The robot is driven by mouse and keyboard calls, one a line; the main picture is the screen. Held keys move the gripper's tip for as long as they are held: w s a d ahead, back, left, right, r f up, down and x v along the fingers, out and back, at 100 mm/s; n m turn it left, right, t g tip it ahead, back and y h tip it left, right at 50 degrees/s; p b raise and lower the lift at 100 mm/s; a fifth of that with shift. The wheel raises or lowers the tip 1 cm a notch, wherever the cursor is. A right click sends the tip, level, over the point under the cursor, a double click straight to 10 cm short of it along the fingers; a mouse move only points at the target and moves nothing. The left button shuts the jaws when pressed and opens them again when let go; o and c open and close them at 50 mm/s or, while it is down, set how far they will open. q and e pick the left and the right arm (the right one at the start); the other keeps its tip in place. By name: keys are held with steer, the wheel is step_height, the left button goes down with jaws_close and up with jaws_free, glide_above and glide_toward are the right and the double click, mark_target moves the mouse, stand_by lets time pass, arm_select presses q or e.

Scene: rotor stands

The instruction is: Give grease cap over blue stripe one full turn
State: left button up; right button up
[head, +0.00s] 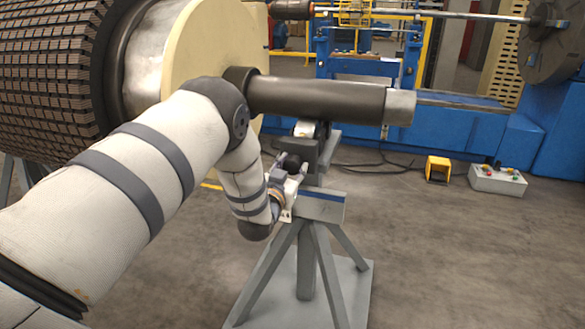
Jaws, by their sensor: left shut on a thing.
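The grey rotor stand (308,250) stands under the rotor's dark shaft, with a blue stripe (322,196) along its crossbeam. My left arm reaches in from the left, bends down at the elbow and ends at the stand. My left gripper (296,170) is at the near side of the stand's upper block, just above the left end of the blue stripe. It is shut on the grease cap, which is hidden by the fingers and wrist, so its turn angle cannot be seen. My right gripper is out of view.
The rotor's shaft (330,99) runs just above my left wrist, and its cream disc (215,50) rises behind my elbow. A yellow pedal box (438,168) and a control box with buttons (497,180) sit on the floor at right. Floor in front is clear.

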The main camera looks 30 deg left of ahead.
arm_select(q)
steer(key=m, duration=0.5)
steer(key=shift+a+r+m, duration=0.1)
steer(key=shift+m, duration=0.2)
steer(key=m, duration=0.9)
steer(key=shift+a+m+b, duration=0.1)
steer(key=shift+m+b, duration=0.2)
steer(key=shift+m, duration=0.1)
steer(key=m+b, duration=0.1)
steer(key=m, duration=0.4)
steer(key=shift+r, duration=0.1)
steer(key=m, duration=0.6)
steer(key=shift+r+b, duration=0.2)
steer(key=shift+b, duration=0.15)
steer(key=m, duration=0.4)
steer(key=shift+r, duration=0.15)
steer(key=m, duration=0.5)
steer(key=shift+d, duration=0.2)
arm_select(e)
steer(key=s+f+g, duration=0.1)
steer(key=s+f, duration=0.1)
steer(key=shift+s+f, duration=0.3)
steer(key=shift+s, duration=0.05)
arm_select(q)
steer(key=shift+m, duration=0.3)
